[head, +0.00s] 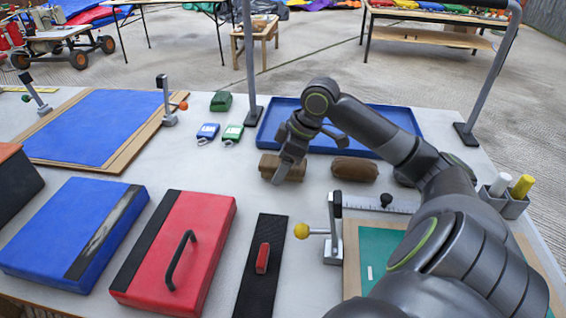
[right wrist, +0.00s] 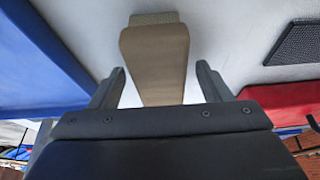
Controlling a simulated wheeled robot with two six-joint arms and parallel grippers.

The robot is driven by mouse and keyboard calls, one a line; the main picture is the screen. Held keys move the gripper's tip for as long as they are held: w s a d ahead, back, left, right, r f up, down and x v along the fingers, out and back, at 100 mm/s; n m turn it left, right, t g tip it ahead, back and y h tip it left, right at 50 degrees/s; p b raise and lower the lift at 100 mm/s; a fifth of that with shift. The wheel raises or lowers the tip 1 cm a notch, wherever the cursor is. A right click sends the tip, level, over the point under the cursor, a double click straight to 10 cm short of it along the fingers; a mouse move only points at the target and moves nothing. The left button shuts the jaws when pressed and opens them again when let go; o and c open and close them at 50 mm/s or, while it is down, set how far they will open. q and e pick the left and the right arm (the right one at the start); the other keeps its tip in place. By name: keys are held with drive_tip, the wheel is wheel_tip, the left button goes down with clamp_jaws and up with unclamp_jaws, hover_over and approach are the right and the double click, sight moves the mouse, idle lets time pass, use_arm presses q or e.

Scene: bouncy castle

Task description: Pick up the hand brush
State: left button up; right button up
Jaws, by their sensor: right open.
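A tan-brown block-shaped item (head: 293,172), which I take to be the hand brush, lies on the grey table in front of the blue tray. My right gripper (head: 277,177) is over it and partly hides it in the head view. In the right wrist view the tan item (right wrist: 155,60) shows a rough, textured far end and lies in line with the gap between the fingers. My right gripper (right wrist: 162,80) is open, one finger to each side. Whether the fingers touch it is unclear. My left gripper is not in view.
A darker brown rounded item (head: 355,170) lies just right. The blue tray (head: 262,130) is behind. A black strip with a red handle (head: 258,290), a red case (head: 205,215) and a blue case (head: 60,225) are nearer. Small green and blue items (head: 207,132) are left.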

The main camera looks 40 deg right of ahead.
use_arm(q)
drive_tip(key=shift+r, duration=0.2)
use_arm(e)
drive_tip(key=shift+f, duration=0.1)
drive_tip(key=c, duration=1.1)
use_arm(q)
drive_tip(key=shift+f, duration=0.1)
